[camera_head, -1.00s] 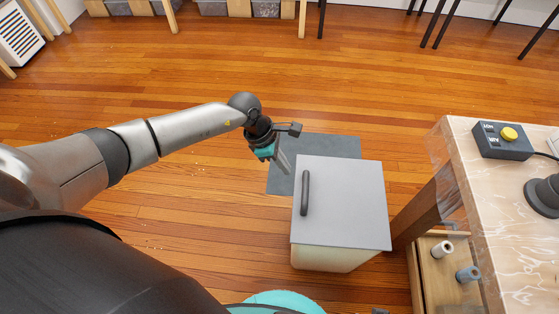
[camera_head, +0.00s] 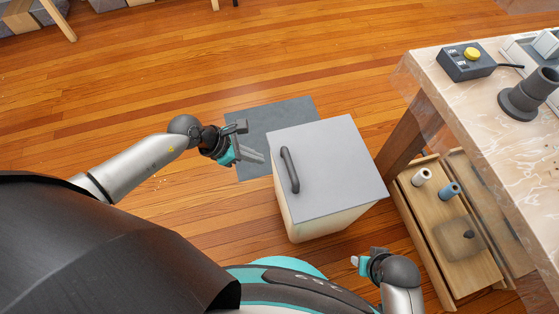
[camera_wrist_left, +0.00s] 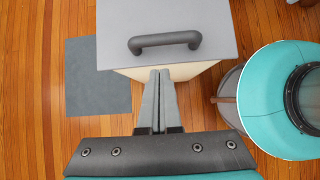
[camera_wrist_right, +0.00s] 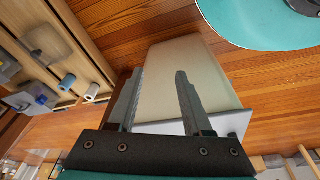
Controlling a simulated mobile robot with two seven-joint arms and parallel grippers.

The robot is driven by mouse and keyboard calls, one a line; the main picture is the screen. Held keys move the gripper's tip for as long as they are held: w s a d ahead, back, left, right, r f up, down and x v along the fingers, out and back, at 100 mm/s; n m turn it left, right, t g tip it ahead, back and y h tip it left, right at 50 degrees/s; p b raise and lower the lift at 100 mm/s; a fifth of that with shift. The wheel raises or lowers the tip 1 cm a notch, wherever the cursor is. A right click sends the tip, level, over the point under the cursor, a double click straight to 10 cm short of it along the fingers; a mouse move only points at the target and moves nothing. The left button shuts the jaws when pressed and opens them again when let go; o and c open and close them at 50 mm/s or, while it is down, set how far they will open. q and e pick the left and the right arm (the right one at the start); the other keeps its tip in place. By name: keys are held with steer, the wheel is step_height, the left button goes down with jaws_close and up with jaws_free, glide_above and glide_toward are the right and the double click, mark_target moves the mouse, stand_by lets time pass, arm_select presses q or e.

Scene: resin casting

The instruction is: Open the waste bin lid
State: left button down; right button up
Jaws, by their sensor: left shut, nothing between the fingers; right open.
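The waste bin has a cream body (camera_head: 318,224) and a flat grey lid (camera_head: 335,165) that lies closed on it. A dark bar handle (camera_head: 289,170) is on the lid near its left edge; it also shows in the left wrist view (camera_wrist_left: 165,41). My left gripper (camera_head: 262,157) is shut and empty, beside the lid's left edge and apart from the handle. In the left wrist view its fingertips (camera_wrist_left: 160,72) point toward the handle. My right gripper (camera_wrist_right: 159,72) is open and empty, with the bin body (camera_wrist_right: 180,75) in front of it.
A dark grey mat (camera_head: 250,130) lies on the wooden floor behind and left of the bin.

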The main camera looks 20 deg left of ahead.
mark_target(278, 172)
arm_select(q)
steer(key=b+x, duration=0.4)
steer(key=x, duration=0.5)
steer(key=shift+b, duration=0.3)
steer(key=shift+w+d+f+b, duration=0.15)
steer(key=shift+d+f+b, duration=0.15)
steer(key=shift+f, duration=0.2)
arm_select(e)
steer(key=w+r+t, duration=0.1)
steer(key=w+r, duration=0.2)
steer(key=r, duration=0.7)
steer(key=shift+a+r+t, duration=0.15)
steer(key=shift+r+t, duration=0.1)
steer(key=shift+t, duration=0.15)
arm_select(q)
steer(key=shift+r, duration=0.2)
arm_select(e)
steer(key=shift+w, duration=0.1)
